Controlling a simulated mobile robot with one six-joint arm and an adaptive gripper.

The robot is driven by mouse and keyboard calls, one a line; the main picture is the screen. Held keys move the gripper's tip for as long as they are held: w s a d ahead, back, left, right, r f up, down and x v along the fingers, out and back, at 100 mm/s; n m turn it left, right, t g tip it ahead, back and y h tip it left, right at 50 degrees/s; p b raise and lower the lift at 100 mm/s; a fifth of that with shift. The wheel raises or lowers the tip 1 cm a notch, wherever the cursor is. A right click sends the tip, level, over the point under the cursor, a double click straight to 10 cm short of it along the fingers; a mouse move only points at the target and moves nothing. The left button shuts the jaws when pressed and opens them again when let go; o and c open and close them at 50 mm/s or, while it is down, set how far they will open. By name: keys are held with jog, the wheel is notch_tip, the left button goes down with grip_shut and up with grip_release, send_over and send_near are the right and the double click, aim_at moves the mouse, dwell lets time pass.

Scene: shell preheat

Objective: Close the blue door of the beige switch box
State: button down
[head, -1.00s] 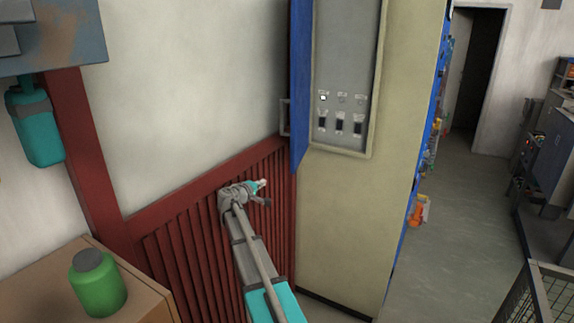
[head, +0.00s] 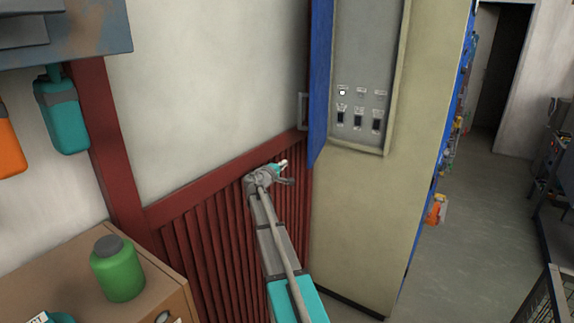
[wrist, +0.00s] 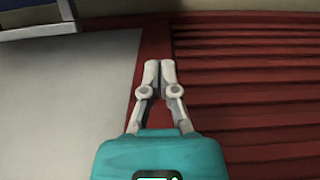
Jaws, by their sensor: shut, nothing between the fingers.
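The beige switch box (head: 365,215) is a tall cabinet right of centre in the head view. Its blue door (head: 319,85) stands open on the left side, seen nearly edge-on, with a grey handle (head: 303,111) on its left. The recess with switches (head: 358,118) is exposed. My gripper (head: 284,166) is below and left of the door's lower edge, in front of the red slatted panel, apart from the door. In the wrist view my gripper (wrist: 160,68) is shut and empty, with its fingertips together. A blue strip at that view's top left, probably the door (wrist: 40,30), shows with a grey bar.
A wooden cabinet (head: 60,275) with a green jar (head: 117,270) stands at the lower left. Teal and orange containers hang on the left wall. The red slatted panel (head: 215,250) runs behind my arm. Open floor (head: 465,210) lies to the right.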

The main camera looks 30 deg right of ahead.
jog(key=d, duration=1)
jog(key=shift+w+d, duration=0.15)
jog(key=shift+d, duration=0.05)
jog(key=shift+d, duration=0.15)
jog(key=shift+a+t, duration=0.2)
jog(key=shift+t, duration=0.1)
